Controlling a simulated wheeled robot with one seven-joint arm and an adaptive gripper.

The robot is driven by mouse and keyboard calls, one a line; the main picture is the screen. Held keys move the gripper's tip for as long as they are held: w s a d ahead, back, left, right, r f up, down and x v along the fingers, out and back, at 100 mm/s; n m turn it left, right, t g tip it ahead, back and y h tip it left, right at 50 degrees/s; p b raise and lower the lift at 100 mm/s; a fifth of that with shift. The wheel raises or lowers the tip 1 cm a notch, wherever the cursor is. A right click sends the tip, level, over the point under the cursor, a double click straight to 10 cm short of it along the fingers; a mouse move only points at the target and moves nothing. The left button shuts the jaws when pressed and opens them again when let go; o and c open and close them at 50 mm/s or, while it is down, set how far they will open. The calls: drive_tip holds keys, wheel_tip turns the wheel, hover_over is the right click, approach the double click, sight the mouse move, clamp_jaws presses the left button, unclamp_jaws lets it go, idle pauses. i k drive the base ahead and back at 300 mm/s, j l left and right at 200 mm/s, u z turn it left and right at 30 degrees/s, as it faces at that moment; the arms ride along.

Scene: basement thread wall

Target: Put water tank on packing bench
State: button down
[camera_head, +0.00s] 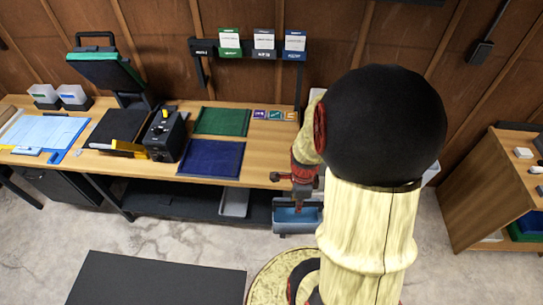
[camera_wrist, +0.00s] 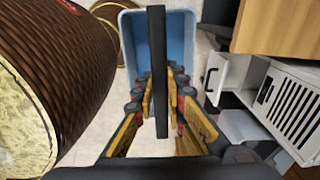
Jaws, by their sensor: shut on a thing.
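The water tank (camera_head: 296,219) is a blue open-topped box with a dark handle bar. It hangs or stands just in front of the long wooden bench's right end, below its top; I cannot tell if it touches the floor. In the wrist view its blue wall (camera_wrist: 133,42) shows beyond the fingers. My gripper (camera_head: 298,190) is above the tank, partly hidden by my arm. In the wrist view my gripper (camera_wrist: 161,100) has its fingers on either side of the dark handle bar (camera_wrist: 160,60) and is shut on it. The long wooden bench (camera_head: 262,155) may be the packing bench.
On the bench are a green mat (camera_head: 222,121), a blue mat (camera_head: 212,158), a dark machine (camera_head: 165,135) and a press (camera_head: 112,72). A card rack (camera_head: 262,45) stands behind. A wooden unit (camera_head: 490,190) is at right. A dark floor mat (camera_head: 155,280) lies in front.

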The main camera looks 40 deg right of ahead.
sight(272, 157)
drive_tip(key=i+l, duration=0.35)
drive_tip(key=l, duration=0.15)
drive_tip(key=i+l, duration=0.4)
